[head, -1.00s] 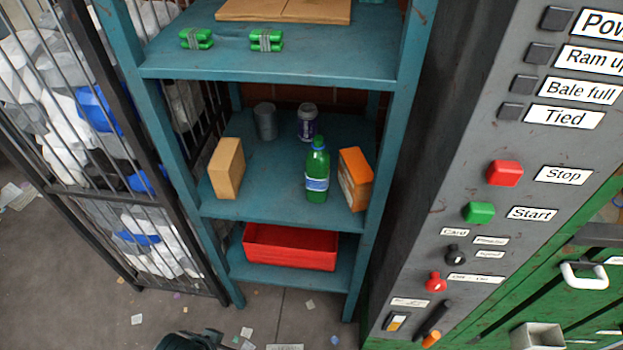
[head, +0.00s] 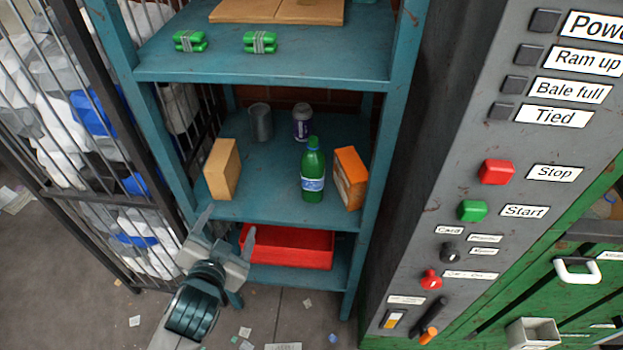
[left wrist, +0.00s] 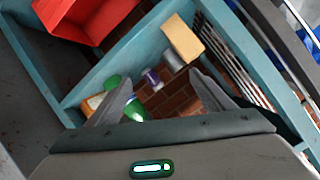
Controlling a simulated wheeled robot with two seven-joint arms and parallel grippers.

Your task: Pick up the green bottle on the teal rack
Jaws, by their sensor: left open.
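The green bottle (head: 313,172) with a blue and white label stands upright on the middle shelf of the teal rack (head: 262,209), near the front. In the left wrist view the bottle (left wrist: 134,108) shows partly behind a finger. My left gripper (head: 228,222) is open and empty, in front of the rack, to the left of the bottle and lower in the picture. In the left wrist view its fingers (left wrist: 160,92) are spread wide. My right gripper is not in view.
An orange box (head: 350,178) stands close right of the bottle, a tan box (head: 222,169) to the left. A purple can (head: 302,122) and a grey can (head: 260,122) stand behind. A red bin (head: 288,247) sits below. A grey control panel (head: 480,130) is at right.

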